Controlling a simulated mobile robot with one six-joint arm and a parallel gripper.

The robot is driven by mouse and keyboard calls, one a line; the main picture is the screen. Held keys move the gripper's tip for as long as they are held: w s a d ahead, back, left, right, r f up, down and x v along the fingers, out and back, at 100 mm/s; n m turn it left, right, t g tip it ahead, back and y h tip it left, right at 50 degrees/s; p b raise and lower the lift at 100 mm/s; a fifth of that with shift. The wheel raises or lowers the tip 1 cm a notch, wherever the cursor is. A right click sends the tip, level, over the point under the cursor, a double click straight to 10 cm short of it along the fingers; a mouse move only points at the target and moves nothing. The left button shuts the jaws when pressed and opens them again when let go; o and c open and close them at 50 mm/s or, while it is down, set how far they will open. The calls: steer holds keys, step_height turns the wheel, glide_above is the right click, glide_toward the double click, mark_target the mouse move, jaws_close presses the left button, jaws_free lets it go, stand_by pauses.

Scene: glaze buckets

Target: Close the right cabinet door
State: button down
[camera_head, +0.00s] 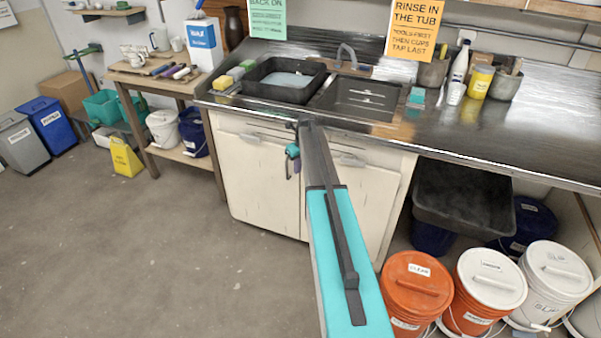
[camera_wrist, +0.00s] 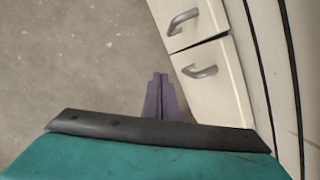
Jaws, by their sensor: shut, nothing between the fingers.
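The cream cabinet under the sink has a left door (camera_head: 253,180) and a right door (camera_head: 385,190). My arm hides part of the right door in the head view. The right door looks flush or nearly so; I cannot tell whether a small gap remains. Its grey handle (camera_head: 347,160) shows beside my arm. In the wrist view, the lower cream panel with a handle (camera_wrist: 200,72) appears to be the right door. My gripper (camera_head: 290,174) is shut and empty in front of the cabinet. Its fingers (camera_wrist: 161,76) are apart from the handles in the wrist view.
The steel counter (camera_head: 480,140) overhangs the cabinet. A wooden table (camera_head: 160,88) stands at the left. The floor (camera_head: 160,260) left of my arm is clear.

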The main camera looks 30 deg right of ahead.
step_height(320, 180, up, 6)
steer(key=a+b, duration=0.1)
steer(key=shift+s+a+r, duration=0.2)
steer(key=shift+s+a, duration=0.05)
steer(key=shift+s, duration=0.1)
stand_by(0.5)
